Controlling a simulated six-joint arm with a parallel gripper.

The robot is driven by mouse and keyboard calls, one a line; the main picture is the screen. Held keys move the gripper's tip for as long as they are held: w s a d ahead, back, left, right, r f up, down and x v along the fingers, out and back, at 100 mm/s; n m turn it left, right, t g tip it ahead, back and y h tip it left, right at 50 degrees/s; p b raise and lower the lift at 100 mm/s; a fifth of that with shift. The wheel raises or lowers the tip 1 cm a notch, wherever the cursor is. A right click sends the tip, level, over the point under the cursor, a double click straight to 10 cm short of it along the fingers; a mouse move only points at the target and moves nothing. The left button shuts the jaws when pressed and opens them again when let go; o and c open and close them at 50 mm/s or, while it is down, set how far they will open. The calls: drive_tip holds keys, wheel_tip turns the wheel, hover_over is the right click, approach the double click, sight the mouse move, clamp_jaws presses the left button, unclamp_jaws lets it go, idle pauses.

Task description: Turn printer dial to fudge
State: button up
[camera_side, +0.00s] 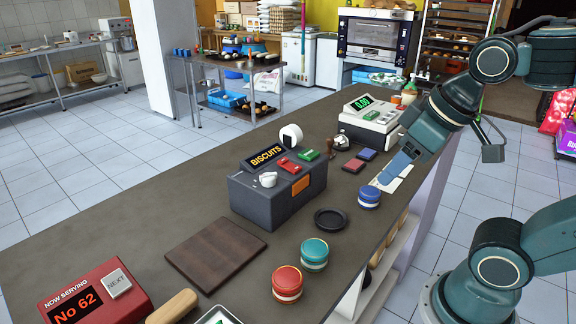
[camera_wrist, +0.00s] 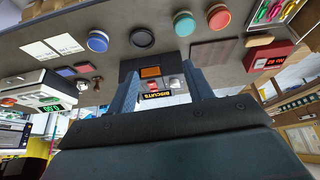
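The printer (camera_side: 276,201) is a dark grey box on the counter with an orange label on its front. Its tilted display (camera_side: 265,156) reads BISCUITS. A white dial (camera_side: 268,180) sits on top at the left, beside a red key (camera_side: 289,166) and a green key (camera_side: 309,155). My gripper (camera_side: 391,170) is right of the printer and apart from it, above the counter's right part. In the wrist view, its two blue fingers stand apart with nothing between them (camera_wrist: 161,76). The printer's display (camera_wrist: 157,94) shows beyond them, with the dial (camera_wrist: 174,83) small. The dial's pointing direction is unclear.
A green-lit scale (camera_side: 370,119), a wooden-handled stamp (camera_side: 330,148) and ink pads stand behind the printer. A black dish (camera_side: 330,219), blue tin (camera_side: 369,197), teal tin (camera_side: 314,254) and red tin (camera_side: 287,284) stand in front. A brown board (camera_side: 215,253) lies left.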

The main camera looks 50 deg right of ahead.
drive_tip(key=w+r+n+g, duration=0.2)
drive_tip(key=w+r+n, duration=0.35)
drive_tip(key=w, duration=0.65)
drive_tip(key=n+g, duration=0.3)
drive_tip(key=n, duration=0.3)
hover_over(269, 174)
wheel_tip(269, 174, down, 3)
drive_tip(key=shift+r, duration=0.2)
drive_tip(key=shift+f, duration=0.1)
wheel_tip(269, 174, down, 14)
drive_tip(key=shift+r, duration=0.2)
drive_tip(key=c, duration=1)
